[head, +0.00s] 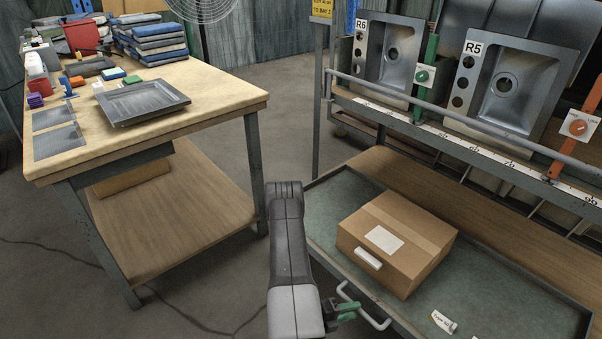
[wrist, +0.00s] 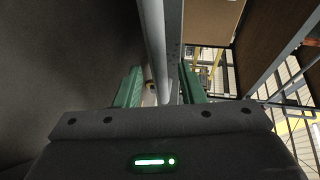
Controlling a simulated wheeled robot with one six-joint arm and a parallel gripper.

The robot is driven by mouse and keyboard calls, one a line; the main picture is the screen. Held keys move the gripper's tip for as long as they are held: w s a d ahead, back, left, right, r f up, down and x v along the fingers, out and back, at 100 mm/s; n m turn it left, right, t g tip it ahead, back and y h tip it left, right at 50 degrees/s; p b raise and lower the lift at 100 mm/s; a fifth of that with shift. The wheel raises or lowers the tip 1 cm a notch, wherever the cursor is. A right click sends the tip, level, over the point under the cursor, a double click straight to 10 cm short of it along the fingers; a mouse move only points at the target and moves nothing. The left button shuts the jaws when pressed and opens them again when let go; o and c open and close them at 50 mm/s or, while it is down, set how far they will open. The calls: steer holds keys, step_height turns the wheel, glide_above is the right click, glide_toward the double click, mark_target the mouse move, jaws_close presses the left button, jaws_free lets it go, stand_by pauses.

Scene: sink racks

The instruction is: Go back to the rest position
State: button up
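My gripper (head: 349,311) is low beside the front of a pulled-out drawer (head: 328,210) in the head view. Space shows next to the left finger; whether the right finger touches anything I cannot tell. My dark forearm hides part of the floor near the drawer's left side.
A closed cardboard box (head: 400,240) and a small white tag (head: 443,321) lie in the drawer. Sinks R6 (head: 378,70) and R5 (head: 500,100) stand in the rack above, behind a rail. A wooden workbench (head: 215,90) with a metal tray (head: 142,101) is left. Floor lies between.

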steer(key=shift+b+x, duration=0.4)
steer(key=shift+x, duration=1.25)
steer(key=shift+w+d, duration=0.3)
steer(key=shift+d, duration=0.05)
